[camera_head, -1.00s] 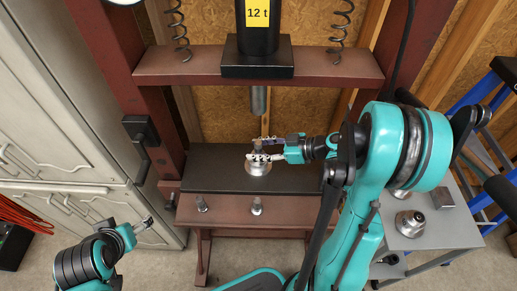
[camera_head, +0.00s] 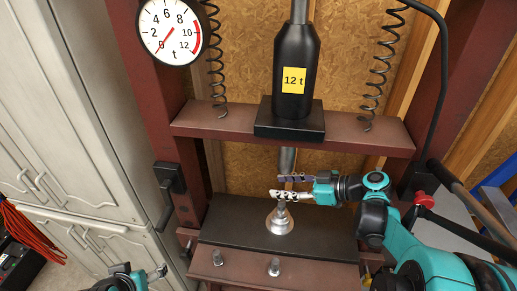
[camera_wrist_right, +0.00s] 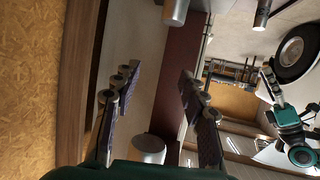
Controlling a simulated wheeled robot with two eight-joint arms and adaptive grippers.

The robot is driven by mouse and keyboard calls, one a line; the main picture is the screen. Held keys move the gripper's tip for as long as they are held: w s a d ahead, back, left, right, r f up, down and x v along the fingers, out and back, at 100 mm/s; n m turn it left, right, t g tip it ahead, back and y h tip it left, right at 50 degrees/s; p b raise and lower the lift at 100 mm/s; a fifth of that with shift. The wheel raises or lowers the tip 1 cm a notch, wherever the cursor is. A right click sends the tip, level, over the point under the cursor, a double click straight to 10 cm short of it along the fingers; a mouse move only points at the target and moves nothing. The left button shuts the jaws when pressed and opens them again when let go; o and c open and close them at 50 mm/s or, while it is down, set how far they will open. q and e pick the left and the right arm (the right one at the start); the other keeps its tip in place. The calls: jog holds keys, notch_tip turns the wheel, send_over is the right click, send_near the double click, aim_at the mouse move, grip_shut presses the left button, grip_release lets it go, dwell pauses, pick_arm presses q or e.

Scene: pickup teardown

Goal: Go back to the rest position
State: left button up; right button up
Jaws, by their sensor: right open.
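My right gripper (camera_head: 281,186) is open, its two fingers reaching left just above a silver flanged metal part (camera_head: 280,222) on the black press plate. The lower finger overlaps the part's upper stem in the head view; I cannot tell whether they touch. In the right wrist view, the fingers (camera_wrist_right: 153,92) stand apart with nothing gripped between them. My left gripper (camera_head: 158,272) is low at the left of the head view, small and partly cut off; its jaw state is unclear.
The maroon press frame (camera_head: 365,138) surrounds the right gripper. The press ram (camera_head: 287,160) hangs just above it. A black lever (camera_head: 168,185) is on the left post, and a gauge (camera_head: 171,31) is above.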

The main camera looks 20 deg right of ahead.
jog(key=s+a+f+m+g+h, duration=0.1)
jog(key=s+a+f+m+h, duration=0.1)
jog(key=s+m+h, duration=0.3)
jog(key=s+a+f+m+g+h, duration=0.1)
jog(key=s+a+f+m+h, duration=0.2)
jog(key=s+f+m+h, duration=0.1)
jog(key=shift+s+f+m+h, duration=0.2)
jog(key=shift+s+m+h, duration=0.3)
jog(key=shift+s, duration=0.75)
